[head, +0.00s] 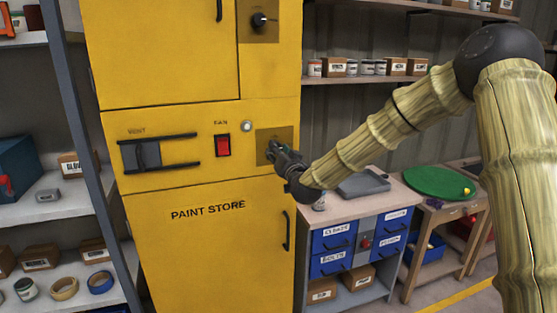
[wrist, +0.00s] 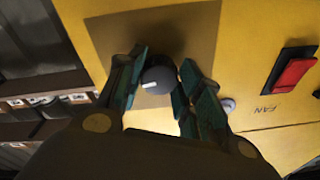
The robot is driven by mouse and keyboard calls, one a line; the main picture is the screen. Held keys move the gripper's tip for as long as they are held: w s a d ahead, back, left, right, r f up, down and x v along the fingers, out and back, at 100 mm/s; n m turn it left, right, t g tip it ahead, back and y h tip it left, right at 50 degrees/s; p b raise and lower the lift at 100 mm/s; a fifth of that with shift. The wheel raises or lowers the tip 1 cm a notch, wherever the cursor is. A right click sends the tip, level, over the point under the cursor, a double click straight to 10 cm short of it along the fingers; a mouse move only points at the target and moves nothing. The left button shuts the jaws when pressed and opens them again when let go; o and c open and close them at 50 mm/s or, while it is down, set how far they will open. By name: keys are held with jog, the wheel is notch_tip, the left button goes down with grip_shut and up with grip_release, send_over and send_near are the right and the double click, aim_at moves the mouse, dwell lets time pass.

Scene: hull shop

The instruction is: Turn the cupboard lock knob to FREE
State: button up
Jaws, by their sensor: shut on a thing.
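The yellow paint store cupboard (head: 205,180) stands in the middle of the head view. A dark round knob (wrist: 159,74) with a pale mark sits on a brown plate (wrist: 190,30) on its front, right of the fan switch. My gripper (head: 271,151) reaches it from the right; in the wrist view my gripper (wrist: 161,76) has its teal fingers on either side of the knob, shut on it. The pale mark faces the lower left in the wrist view. In the head view my gripper mostly hides this knob. I cannot read any FREE marking.
A second knob (head: 259,20) sits higher on the cupboard. The red fan switch (head: 223,146), a small pale button (head: 246,126) and the vent slider (head: 148,154) are left of my gripper. A workbench with blue drawers (head: 332,237) stands to the right.

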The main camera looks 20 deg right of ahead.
jog(key=shift+f+m+b, duration=0.1)
jog(key=shift+m+b, duration=0.6)
jog(key=shift+m, duration=0.4)
jog(key=o, duration=1)
jog(key=s, duration=0.8)
jog(key=s+f, duration=0.1)
jog(key=s, duration=0.3)
jog(key=shift+d, duration=0.15)
